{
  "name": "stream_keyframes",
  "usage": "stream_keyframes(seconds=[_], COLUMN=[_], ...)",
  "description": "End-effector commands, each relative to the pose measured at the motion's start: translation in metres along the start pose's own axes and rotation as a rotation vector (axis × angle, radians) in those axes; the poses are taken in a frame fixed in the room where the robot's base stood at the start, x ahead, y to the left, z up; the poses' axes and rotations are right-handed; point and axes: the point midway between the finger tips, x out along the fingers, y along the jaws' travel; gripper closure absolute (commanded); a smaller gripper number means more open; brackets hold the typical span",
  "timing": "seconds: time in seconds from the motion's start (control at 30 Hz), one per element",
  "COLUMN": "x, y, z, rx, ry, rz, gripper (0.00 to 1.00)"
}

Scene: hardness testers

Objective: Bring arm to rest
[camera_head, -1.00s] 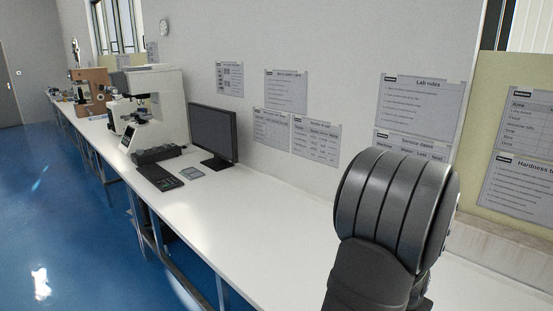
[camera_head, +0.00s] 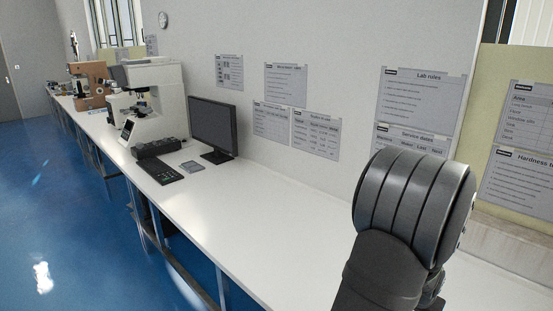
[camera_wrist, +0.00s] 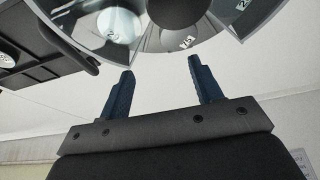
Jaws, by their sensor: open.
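My gripper (camera_wrist: 158,80) shows in the wrist view with its two dark blue fingers spread apart and nothing between them. Beyond the fingertips the wrist view shows a rounded grey shape with dark round parts and small number labels at the top, and a dark panel-like thing at the upper left. In the head view only a dark rounded link of my arm shows at the lower right, over the white bench (camera_head: 215,205). The gripper itself is not visible in the head view.
A monitor (camera_head: 212,127), a keyboard (camera_head: 161,171) and a small grey pad (camera_head: 192,167) are on the bench. A white tester (camera_head: 155,95) and a brown tester (camera_head: 88,85) stand farther left. Posters such as the lab rules (camera_head: 422,98) hang on the wall. The bench's middle is clear.

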Motion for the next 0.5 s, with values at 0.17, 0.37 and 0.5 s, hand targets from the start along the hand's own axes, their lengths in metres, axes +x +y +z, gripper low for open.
stream_keyframes(seconds=[0.17,0.37,0.5], x=[-0.024,-0.049,-0.061], y=[0.029,0.06,0.082], z=[0.005,0.011,0.018], rx=[0.005,0.005,0.023], ry=[0.002,0.002,-0.002], rz=[0.002,0.001,0.009], gripper=[0.41,0.41,0.41])
